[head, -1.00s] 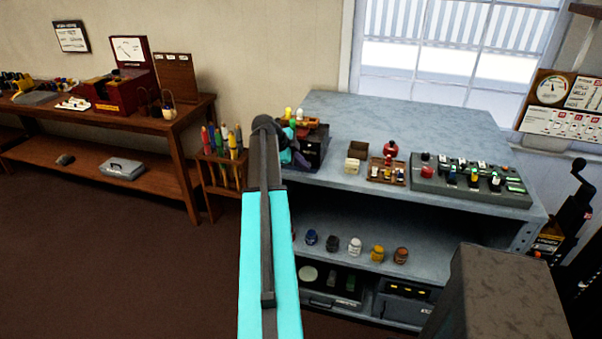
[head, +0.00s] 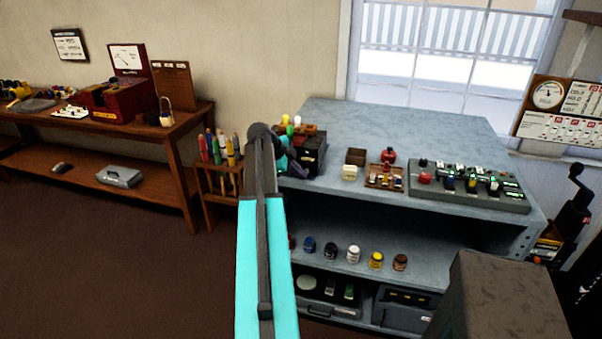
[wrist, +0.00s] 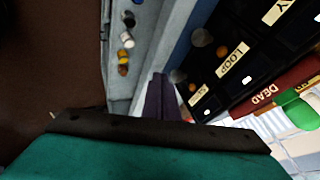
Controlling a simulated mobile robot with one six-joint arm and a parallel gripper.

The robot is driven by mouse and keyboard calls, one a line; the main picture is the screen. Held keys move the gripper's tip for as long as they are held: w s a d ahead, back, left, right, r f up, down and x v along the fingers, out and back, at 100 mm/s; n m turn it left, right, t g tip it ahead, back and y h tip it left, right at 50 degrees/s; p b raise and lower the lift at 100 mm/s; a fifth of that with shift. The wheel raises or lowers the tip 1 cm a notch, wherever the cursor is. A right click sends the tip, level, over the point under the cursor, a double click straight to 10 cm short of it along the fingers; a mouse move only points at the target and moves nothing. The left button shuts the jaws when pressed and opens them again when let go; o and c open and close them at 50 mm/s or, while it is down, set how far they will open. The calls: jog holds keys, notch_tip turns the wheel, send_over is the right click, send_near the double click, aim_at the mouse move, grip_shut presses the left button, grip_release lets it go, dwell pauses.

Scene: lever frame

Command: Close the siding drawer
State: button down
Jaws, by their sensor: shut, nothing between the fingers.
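A black box (head: 314,151) stands at the left end of the grey bench. In the wrist view its dark face (wrist: 262,60) shows pale labels and round grey and orange knobs. One label reads LOOP; the one nearest my gripper is too small and partly hidden to read. I cannot tell which part is the siding drawer or how far it stands out. My gripper (wrist: 160,97) is shut and empty, its dark purple fingers close beside the box's near edge. Contact cannot be told. In the head view my arm hides part of it.
The grey bench (head: 400,125) carries a switch panel (head: 470,187) and a small wooden tray (head: 384,179). Several jars (head: 353,254) stand on its shelf. A wooden rack of coloured handles (head: 220,165) stands left of my arm. Brown floor is open at left.

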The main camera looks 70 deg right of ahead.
jog(key=a+f+b+v, duration=0.1)
jog(key=a+b+v, duration=0.1)
jog(key=v, duration=0.9)
jog(key=shift+s+b, duration=0.25)
jog(key=shift+b, duration=0.35)
